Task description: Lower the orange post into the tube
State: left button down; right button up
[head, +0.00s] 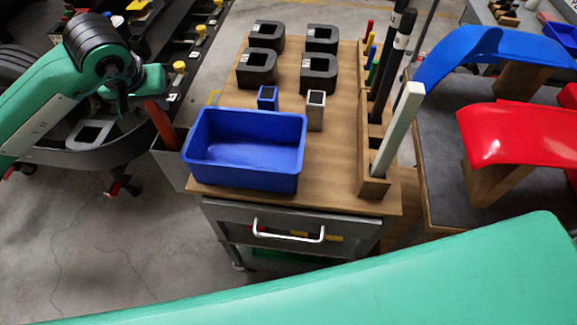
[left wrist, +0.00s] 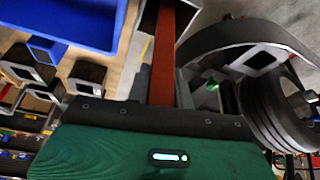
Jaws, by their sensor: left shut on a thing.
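The orange post (head: 160,124) is held in my left gripper (head: 142,92), which is shut on its upper part. The post slants down and right in the head view, its lower end overlapping a grey open bin; I cannot tell if it is inside. In the left wrist view the post (left wrist: 164,62) runs away from the jaws (left wrist: 165,102). A grey square-mouthed piece (head: 75,136), perhaps the tube, sits on a black curved part left of the post. It also shows in the wrist view (left wrist: 287,38), apart from the post. My right gripper is out of view.
The grey bin (head: 168,172) hangs beside the wooden-topped cart (head: 335,190). A blue bin (head: 246,180) stands on the cart near it, with small blue and grey square holders and several black blocks behind. Long rods stand at the cart's right edge.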

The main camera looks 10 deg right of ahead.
pick_arm(q)
jog(key=shift+f, duration=0.15)
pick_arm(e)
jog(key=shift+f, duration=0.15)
pick_arm(q)
jog(key=c, duration=1.1)
grip_release()
jog(key=shift+c, duration=0.2)
jog(key=b+v, duration=0.1)
jog(key=v, duration=1.2)
jog(key=shift+s+r+b, duration=0.2)
jog(key=shift+r+b, duration=0.2)
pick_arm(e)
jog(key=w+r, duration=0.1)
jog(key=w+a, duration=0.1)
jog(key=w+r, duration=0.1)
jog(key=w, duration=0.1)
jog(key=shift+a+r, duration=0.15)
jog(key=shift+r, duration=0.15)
